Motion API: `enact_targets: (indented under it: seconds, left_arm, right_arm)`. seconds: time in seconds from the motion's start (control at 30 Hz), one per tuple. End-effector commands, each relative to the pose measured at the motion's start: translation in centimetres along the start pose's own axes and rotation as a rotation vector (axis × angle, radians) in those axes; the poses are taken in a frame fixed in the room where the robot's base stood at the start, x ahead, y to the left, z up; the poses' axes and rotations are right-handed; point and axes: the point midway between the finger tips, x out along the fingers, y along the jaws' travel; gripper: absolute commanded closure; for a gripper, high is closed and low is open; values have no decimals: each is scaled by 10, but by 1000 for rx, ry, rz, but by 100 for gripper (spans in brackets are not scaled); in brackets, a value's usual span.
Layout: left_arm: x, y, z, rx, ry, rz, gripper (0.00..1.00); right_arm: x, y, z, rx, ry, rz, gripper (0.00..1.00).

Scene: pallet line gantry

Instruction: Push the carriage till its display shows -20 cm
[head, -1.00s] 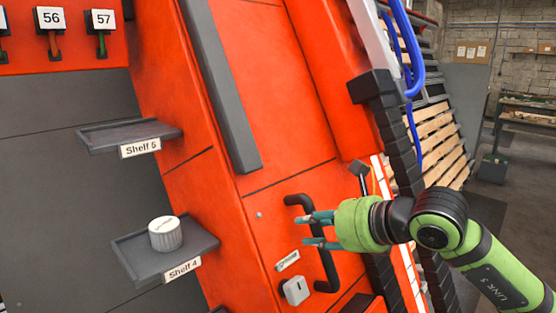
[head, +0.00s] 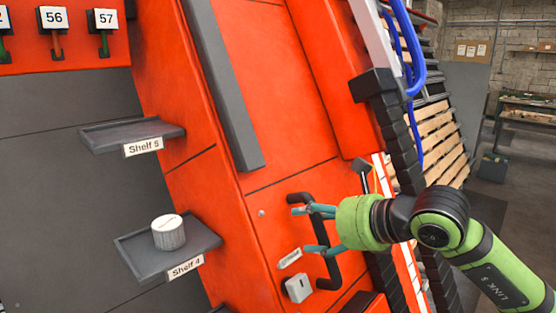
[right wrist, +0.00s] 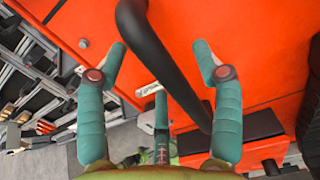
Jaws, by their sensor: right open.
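The carriage shows as a large orange panel (head: 285,85) with a black bar handle (head: 322,268) bent in at both ends. My right gripper (head: 301,230) is open at the handle, with one teal finger above the other in the head view. In the right wrist view, the handle (right wrist: 160,55) runs slantwise between the spread fingers (right wrist: 159,52). A gap shows beside the fingers, and I cannot tell whether either one touches the bar. No display with a readable number is in sight. My left gripper is not in view.
A small white label (head: 290,259) and a light grey box (head: 298,288) sit beside the handle. Shelf 4 (head: 140,262) holds a white ribbed round container (head: 168,232); Shelf 5 (head: 105,137) is empty. A black cable chain (head: 397,125) and blue hoses (head: 418,70) stand right of the panel.

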Motion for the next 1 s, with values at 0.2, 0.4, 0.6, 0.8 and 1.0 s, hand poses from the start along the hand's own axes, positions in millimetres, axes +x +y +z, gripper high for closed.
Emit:
enact_targets:
  seconds: [0.2, 0.4, 0.6, 0.8, 1.0]
  left_arm:
    - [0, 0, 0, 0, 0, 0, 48]
    - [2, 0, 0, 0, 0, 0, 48]
    - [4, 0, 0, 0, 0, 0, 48]
    - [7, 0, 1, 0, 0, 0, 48]
    - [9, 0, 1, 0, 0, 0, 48]
  right_arm:
    - [1, 1, -1, 0, 3, 2, 33]
    - [-8, 0, -1, -1, 2, 0, 33]
    - [-28, 0, -2, -2, 3, 1, 33]
    - [-48, 0, -2, -2, 2, 0, 33]
    - [-69, 0, -1, -1, 2, 0, 33]
